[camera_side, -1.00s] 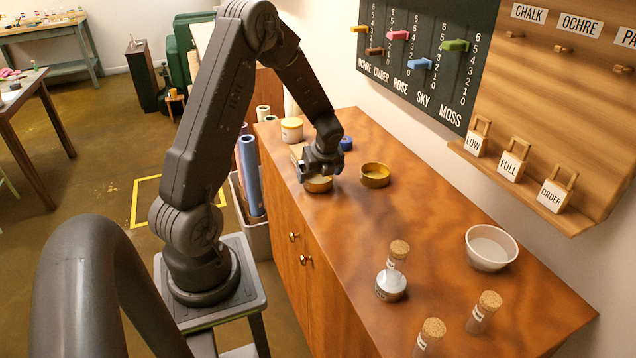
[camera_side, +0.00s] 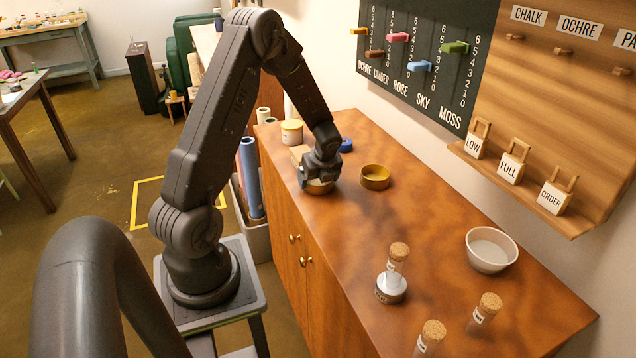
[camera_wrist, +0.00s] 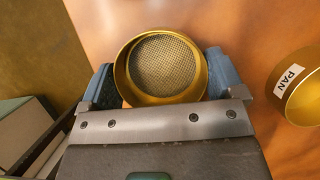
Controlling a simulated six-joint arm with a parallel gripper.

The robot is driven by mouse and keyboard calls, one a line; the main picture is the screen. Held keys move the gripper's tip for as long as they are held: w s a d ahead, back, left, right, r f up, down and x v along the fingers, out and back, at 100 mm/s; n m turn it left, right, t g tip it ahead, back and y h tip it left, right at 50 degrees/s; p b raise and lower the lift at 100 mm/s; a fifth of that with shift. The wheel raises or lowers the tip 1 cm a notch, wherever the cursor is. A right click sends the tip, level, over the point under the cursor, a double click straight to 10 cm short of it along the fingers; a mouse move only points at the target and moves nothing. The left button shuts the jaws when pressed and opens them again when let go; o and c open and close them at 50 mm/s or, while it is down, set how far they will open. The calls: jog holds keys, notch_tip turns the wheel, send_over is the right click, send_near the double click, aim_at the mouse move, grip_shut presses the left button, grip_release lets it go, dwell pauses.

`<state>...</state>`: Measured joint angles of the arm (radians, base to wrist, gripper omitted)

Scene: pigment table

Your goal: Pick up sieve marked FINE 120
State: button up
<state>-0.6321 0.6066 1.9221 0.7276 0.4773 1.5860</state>
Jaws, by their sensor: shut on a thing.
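A round brass sieve with a fine mesh (camera_wrist: 161,64) lies between the two fingers of my gripper (camera_wrist: 160,80) in the wrist view. The fingers press on its left and right sides. No label on this sieve can be read. In the side view my gripper (camera_side: 319,178) is low at the cabinet's left edge, and the sieve (camera_side: 318,187) shows partly beneath it. I cannot tell whether the sieve touches the top.
A brass pan (camera_side: 375,178) marked PAN stands to the right; it also shows in the wrist view (camera_wrist: 304,98). A lidded jar (camera_side: 291,132) and a blue ring (camera_side: 346,145) stand behind. Corked bottles and a white bowl (camera_side: 491,250) stand nearer the front.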

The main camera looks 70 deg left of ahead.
jog(key=shift+r, duration=0.6)
jog(key=r, duration=0.1)
jog(key=s+r, duration=0.1)
jog(key=r, duration=0.1)
jog(key=shift+s+a+r, duration=0.15)
jog(key=shift+a+r, duration=0.15)
jog(key=shift+r, duration=0.1)
jog(key=s+a+r, duration=0.3)
jog(key=s+r, duration=0.3)
jog(key=s, duration=0.3)
jog(key=shift+s+a, duration=0.25)
jog(key=shift+s, duration=0.05)
